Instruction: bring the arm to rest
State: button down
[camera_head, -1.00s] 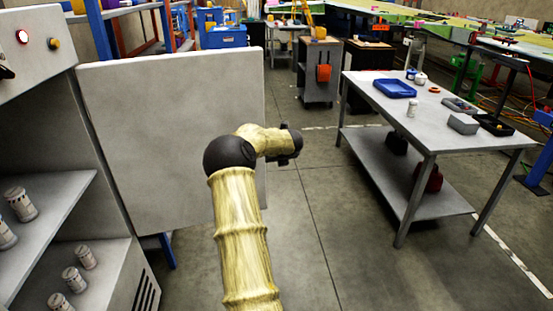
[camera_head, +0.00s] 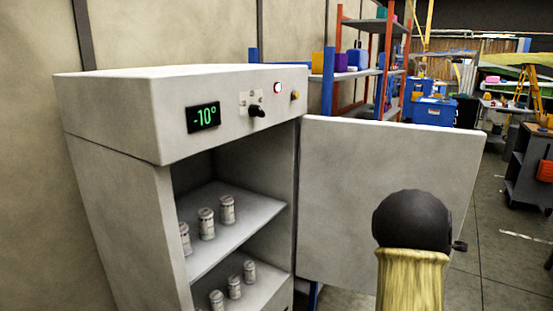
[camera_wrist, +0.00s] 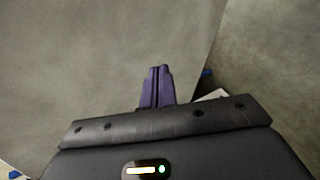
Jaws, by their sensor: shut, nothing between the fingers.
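My gripper (camera_wrist: 158,84) shows in the wrist view, its two purple fingers together with nothing between them. Behind them is a plain grey surface that looks like the cabinet door. In the head view my arm rises at the lower right, in front of the open cabinet door (camera_head: 385,180). I cannot tell from these views how far the fingers are from the door.
A grey cabinet (camera_head: 115,115) stands open at left, its display (camera_head: 204,116) reading -10°. Several small jars stand on its shelves, one being this jar (camera_head: 206,224). A rack (camera_head: 385,60) and blue boxes (camera_head: 434,111) stand behind the door. Floor shows at right.

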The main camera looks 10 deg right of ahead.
jog(key=s+a+f+m+g+y, duration=0.1)
jog(key=s+a+m, duration=0.3)
jog(key=a, duration=0.7)
jog(key=s+a+f+m+g+y, duration=0.15)
jog(key=a+m, duration=0.35)
jog(key=a, duration=0.5)
jog(key=s+a+f+m+g+y, duration=0.1)
jog(key=s+a+m+g+y, duration=0.15)
jog(key=s+a, duration=0.65)
jog(key=s+a+f+m+g+y, duration=0.15)
jog(key=s+a+m, duration=0.25)
jog(key=s+a, duration=0.5)
notch_tip(320, 180, up, 14)
jog(key=w+a+p, duration=0.1)
jog(key=p, duration=1.3)
jog(key=shift+w+a+r+p, duration=0.2)
jog(key=shift+w+a+p, duration=0.1)
jog(key=shift+w, duration=0.1)
